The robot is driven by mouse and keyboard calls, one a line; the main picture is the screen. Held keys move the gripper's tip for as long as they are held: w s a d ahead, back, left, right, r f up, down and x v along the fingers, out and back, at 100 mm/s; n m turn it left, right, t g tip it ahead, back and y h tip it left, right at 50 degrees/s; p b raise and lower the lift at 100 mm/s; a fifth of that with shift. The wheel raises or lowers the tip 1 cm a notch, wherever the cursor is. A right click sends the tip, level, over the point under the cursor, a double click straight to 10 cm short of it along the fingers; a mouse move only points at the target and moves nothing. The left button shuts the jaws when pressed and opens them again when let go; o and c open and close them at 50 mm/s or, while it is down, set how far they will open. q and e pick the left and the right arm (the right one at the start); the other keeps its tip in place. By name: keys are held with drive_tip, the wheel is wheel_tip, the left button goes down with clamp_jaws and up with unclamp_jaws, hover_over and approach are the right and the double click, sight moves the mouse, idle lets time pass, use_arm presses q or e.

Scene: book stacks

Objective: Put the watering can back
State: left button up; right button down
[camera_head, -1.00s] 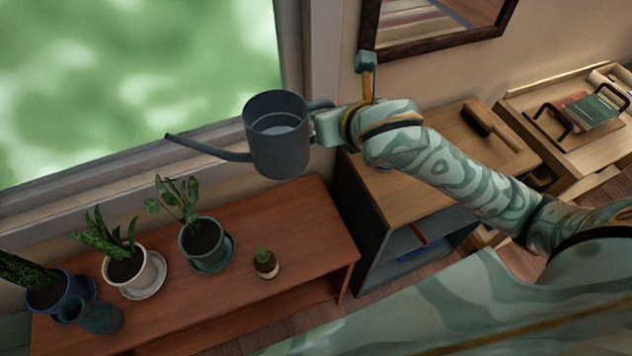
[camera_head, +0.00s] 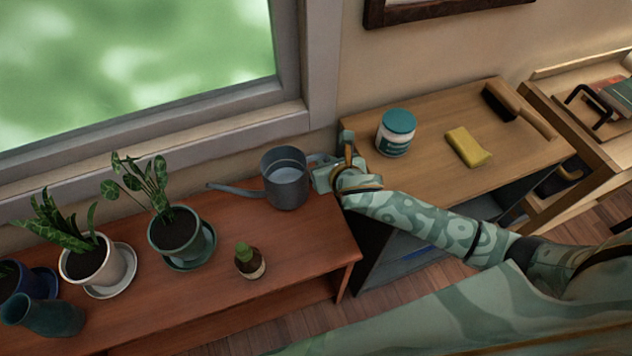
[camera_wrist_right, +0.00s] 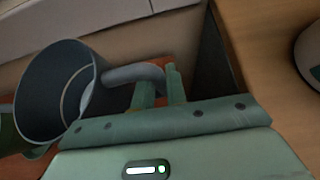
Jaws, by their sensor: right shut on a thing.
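The grey watering can (camera_head: 287,184) is upright at the right back part of the reddish wooden bench (camera_head: 310,238), its spout pointing left. I cannot tell whether its base touches the bench top. Water shows inside it. My right gripper (camera_head: 322,174) is shut on its handle, on the can's right side. In the right wrist view the can (camera_wrist_right: 48,100) is at the left, and its handle (camera_wrist_right: 135,74) runs between the fingers of my right gripper (camera_wrist_right: 160,86). My left gripper is not in view.
A wooden cabinet (camera_head: 430,185) at right holds a jar (camera_head: 395,132), yellow sponge (camera_head: 467,147) and brush (camera_head: 520,110). The window sill is behind.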

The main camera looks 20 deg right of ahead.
wheel_tip(320, 180, down, 6)
drive_tip(key=b, duration=0.3)
drive_tip(key=shift+r, duration=0.25)
drive_tip(key=shift+f, duration=0.1)
drive_tip(key=c, duration=1.4)
unclamp_jaws()
drive_tip(key=p+v, duration=0.5)
drive_tip(key=v, duration=0.7)
drive_tip(key=shift+p, duration=0.4)
